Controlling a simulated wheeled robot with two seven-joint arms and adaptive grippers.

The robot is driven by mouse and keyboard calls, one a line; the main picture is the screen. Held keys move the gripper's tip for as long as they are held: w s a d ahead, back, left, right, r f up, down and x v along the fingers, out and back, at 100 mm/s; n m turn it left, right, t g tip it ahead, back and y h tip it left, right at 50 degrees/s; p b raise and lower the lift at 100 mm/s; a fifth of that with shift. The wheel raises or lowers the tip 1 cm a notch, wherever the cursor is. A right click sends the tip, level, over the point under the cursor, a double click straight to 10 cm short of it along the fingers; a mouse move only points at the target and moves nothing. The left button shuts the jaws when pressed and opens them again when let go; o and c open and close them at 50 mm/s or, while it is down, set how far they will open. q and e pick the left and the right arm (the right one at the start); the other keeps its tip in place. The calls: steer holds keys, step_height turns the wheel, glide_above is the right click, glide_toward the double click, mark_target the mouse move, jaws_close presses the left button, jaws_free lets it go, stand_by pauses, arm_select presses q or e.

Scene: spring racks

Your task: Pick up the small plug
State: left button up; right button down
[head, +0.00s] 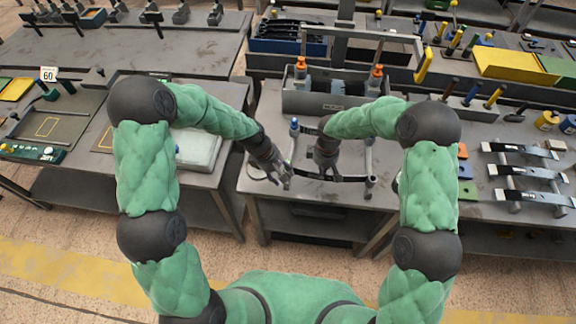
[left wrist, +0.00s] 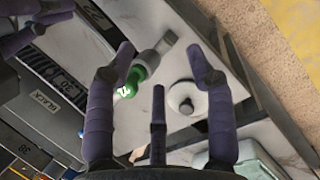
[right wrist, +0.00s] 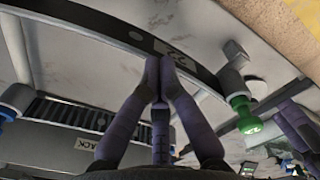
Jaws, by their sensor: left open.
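In the left wrist view, a small pale round piece with a raised knob (left wrist: 186,98), which looks like the small plug, lies on the grey surface. My left gripper (left wrist: 166,72) is open, its fingers spread around that spot in the picture; I see no contact. It also shows in the head view (head: 284,180), low over the bench, where the piece cannot be made out. My right gripper (right wrist: 164,64) has its fingertips together at the edge of a dark curved bar (right wrist: 110,32); nothing shows between them. It also shows in the head view (head: 325,172).
A green-collared grey post (left wrist: 148,62) stands beside the piece; a similar one (right wrist: 240,108) shows in the right wrist view. A grey bin (head: 318,103) with orange-topped pieces is behind the grippers. The bench's front edge (head: 300,199) is close to them.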

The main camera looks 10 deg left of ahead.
arm_select(q)
steer(key=w+d+r+m+y, duration=0.1)
steer(key=w+r+m+y, duration=0.4)
steer(key=r+m, duration=0.45)
steer(key=shift+n+g+h, duration=0.3)
steer(key=shift+n+h, duration=0.15)
steer(key=shift+h, duration=0.05)
steer(key=f, duration=0.5)
steer(key=shift+w+d+f, duration=0.1)
steer(key=shift+w+f, duration=0.15)
steer(key=shift+f, duration=0.1)
steer(key=shift+s+d+f, duration=0.1)
steer(key=shift+d+f, duration=0.05)
steer(key=shift+f, duration=1.15)
steer(key=shift+s+d+f, duration=0.1)
steer(key=shift+d+f, duration=0.05)
steer(key=shift+f, duration=1.15)
steer(key=c, duration=1)
